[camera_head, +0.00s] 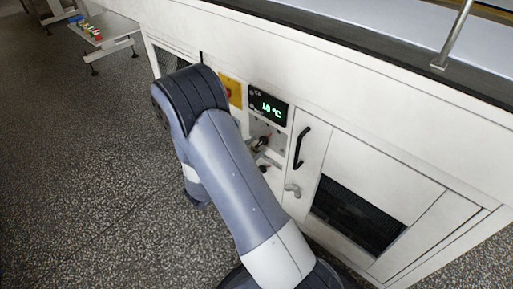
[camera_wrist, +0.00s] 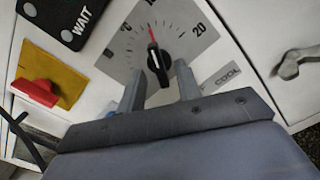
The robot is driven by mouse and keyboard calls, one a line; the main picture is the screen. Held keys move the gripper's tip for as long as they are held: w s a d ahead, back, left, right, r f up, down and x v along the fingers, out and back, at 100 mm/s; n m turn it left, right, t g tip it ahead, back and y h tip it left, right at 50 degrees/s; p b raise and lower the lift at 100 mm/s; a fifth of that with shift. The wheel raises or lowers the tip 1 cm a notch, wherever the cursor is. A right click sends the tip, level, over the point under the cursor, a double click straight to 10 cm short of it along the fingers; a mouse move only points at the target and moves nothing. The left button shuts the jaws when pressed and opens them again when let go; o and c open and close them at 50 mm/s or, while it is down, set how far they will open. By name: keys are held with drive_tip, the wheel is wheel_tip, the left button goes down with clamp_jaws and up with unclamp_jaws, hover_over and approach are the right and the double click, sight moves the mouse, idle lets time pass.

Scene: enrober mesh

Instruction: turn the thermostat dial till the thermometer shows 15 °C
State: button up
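The thermostat dial (camera_wrist: 158,62) is a black knob with a red pointer on a grey scale plate, in the wrist view. The pointer aims up and slightly left, between small marks at left and the 20 at right; some numbers are cut off or too blurred to read. My gripper (camera_wrist: 160,92) is open, one finger on each side of the knob's lower end; I cannot tell whether either touches it. The thermometer display (camera_head: 267,105) shows green digits in the head view, like 18 or 10 °C, too small to be sure. The dial is mostly hidden there.
A yellow plate with a red switch (camera_wrist: 38,93) is left of the dial. A grey lever (camera_wrist: 293,62) is at right; it also shows in the head view (camera_head: 292,190). A black door handle (camera_head: 302,147) stands out nearby.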

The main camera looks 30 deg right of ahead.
drive_tip(key=shift+w+d, duration=0.25)
drive_tip(key=shift+d, duration=0.45)
drive_tip(key=shift+c, duration=0.2)
drive_tip(key=c, duration=0.6)
drive_tip(key=shift+o, duration=0.2)
drive_tip(key=shift+n+p, duration=0.3)
drive_tip(key=shift+n, duration=0.1)
drive_tip(key=n+p, duration=0.2)
drive_tip(key=shift+r+n, duration=0.1)
drive_tip(key=shift+n, duration=0.2)
drive_tip(key=shift+s+n+p, duration=0.1)
drive_tip(key=shift+n+p, duration=1.1)
drive_tip(key=shift+n, duration=0.6)
